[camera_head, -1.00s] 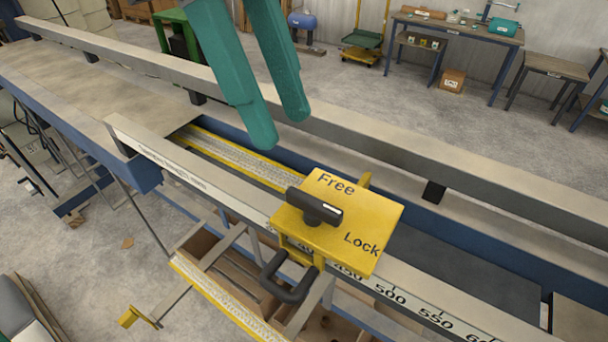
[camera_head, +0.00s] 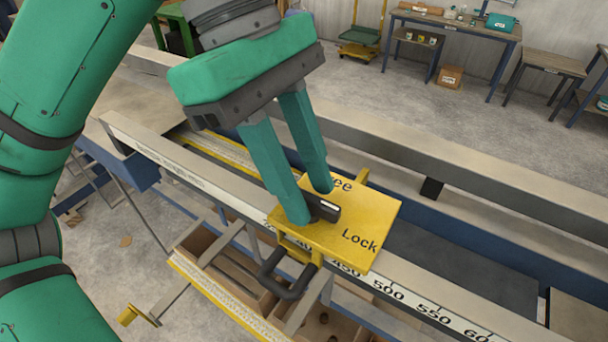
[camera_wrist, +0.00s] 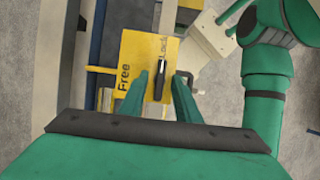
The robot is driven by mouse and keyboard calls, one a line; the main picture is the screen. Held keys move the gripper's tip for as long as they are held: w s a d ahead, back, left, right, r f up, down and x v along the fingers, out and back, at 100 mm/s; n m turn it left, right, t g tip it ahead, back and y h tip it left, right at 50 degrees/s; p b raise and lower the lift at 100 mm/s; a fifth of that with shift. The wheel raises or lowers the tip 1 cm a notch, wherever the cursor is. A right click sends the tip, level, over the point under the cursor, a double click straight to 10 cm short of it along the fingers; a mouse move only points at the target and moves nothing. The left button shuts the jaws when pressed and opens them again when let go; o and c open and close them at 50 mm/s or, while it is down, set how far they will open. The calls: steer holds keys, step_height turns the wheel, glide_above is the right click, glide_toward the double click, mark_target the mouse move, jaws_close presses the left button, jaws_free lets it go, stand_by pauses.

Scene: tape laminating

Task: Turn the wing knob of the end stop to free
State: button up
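The end stop (camera_head: 372,215) is a yellow block on the rail, with "Free" and "Lock" printed on its top. Its dark wing knob (camera_head: 328,209) has a white mark at one end, which points towards the "Lock" side. The knob (camera_wrist: 160,82) also shows in the wrist view, with its bar running lengthwise between the fingers. My gripper (camera_head: 316,204) is down at the knob, with one green finger on each side of it. In the wrist view, gaps show between the knob and both fingers, so the gripper is open. The "Free" print is partly hidden by a finger.
A ruler rail (camera_head: 410,298) with printed numbers runs under the end stop. A long grey beam (camera_head: 480,195) lies behind it. A black handle (camera_head: 290,282) juts from the block's front. Wooden bins (camera_head: 245,275) are below.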

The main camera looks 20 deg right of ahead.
steer(key=shift+s, duration=0.1)
jaws_close()
